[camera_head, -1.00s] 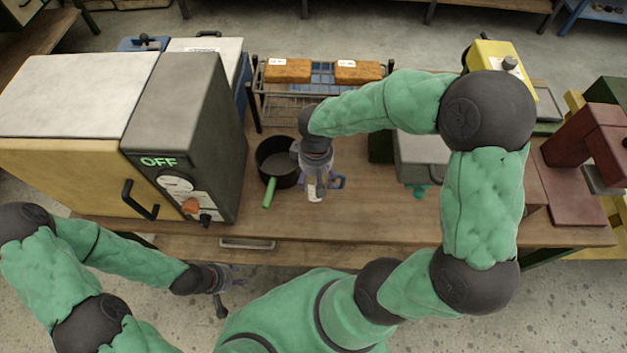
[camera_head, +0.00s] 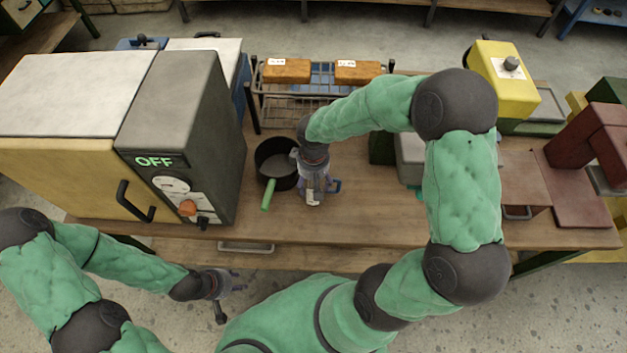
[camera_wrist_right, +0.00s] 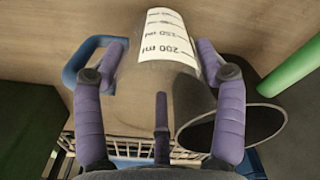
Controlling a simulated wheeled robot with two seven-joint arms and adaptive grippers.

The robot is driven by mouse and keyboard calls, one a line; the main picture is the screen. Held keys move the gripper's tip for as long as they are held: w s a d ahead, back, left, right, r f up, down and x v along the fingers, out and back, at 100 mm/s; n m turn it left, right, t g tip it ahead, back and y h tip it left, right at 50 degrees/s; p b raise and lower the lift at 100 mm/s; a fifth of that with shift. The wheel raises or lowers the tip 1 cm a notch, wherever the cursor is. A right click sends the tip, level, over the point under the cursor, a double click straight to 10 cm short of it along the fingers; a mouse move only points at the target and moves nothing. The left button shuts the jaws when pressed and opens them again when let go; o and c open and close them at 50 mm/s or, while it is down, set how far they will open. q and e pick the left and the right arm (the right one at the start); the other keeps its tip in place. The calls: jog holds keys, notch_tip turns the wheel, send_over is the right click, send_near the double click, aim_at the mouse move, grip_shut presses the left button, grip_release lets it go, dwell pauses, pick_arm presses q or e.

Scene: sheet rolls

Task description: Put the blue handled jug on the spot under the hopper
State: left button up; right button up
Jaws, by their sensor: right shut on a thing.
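The clear jug with a blue handle and a white volume scale stands out in the right wrist view (camera_wrist_right: 150,85).
A dark pan (camera_head: 275,160) with a green handle sits close left of the jug. A large oven-like box (camera_head: 190,130) reading OFF stands at left. Behind is a wire rack (camera_head: 300,97) with orange-brown blocks. A yellow machine (camera_head: 500,80) and a red machine (camera_head: 590,150) stand at right.

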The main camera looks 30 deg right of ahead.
jog(key=o, duration=1.2)
